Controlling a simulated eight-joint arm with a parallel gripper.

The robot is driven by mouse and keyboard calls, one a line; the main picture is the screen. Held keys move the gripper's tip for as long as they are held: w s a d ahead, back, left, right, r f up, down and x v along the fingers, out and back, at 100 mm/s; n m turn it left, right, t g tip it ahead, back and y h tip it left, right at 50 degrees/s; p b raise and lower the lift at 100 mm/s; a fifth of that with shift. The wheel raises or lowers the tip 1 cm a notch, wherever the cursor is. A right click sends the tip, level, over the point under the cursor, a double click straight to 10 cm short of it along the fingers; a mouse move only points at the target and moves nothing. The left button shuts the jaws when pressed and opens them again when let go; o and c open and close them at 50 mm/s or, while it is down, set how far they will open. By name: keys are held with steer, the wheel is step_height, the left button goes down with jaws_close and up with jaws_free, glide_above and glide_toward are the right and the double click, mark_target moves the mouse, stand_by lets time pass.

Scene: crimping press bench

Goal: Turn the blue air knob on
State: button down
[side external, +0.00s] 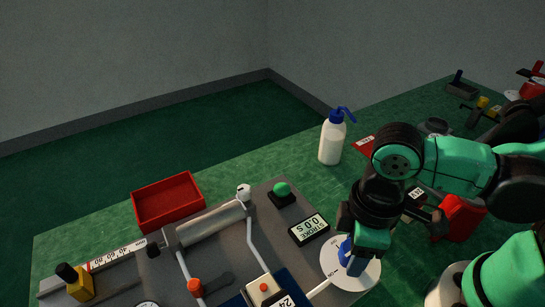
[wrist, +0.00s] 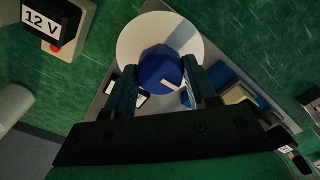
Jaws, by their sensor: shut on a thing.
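The blue air knob (wrist: 160,70) is a round, faceted knob with a white pointer line on a white round dial plate (wrist: 140,33). In the wrist view the pointer line slants toward the lower right of the picture. My gripper (wrist: 162,82) has one finger on each side of the knob and is shut on it. In the side view my gripper (side external: 352,258) reaches down over the white plate (side external: 337,277) from above. Only a small part of the blue knob (side external: 345,251) shows there, the rest hidden by the fingers.
A stroke display (side external: 309,229) and a green button (side external: 281,189) are left of the gripper. A white bottle with a blue top (side external: 331,142) stands behind. A red tray (side external: 168,201) is farther left. A 12 V box (wrist: 57,28) is near the knob.

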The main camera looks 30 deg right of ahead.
steer(key=shift+c, duration=1.4)
jaws_free()
steer(key=shift+r, duration=0.1)
steer(key=shift+r, duration=2.7)
steer(key=shift+w+d+m, duration=0.25)
steer(key=shift+w+m, duration=0.05)
steer(key=w+d+r+m+t, duration=0.2)
steer(key=w+d+m+t, duration=0.5)
steer(key=w+d+m, duration=0.1)
steer(key=w+d, duration=0.1)
steer(key=d, duration=0.1)
steer(key=shift+d+m, duration=0.3)
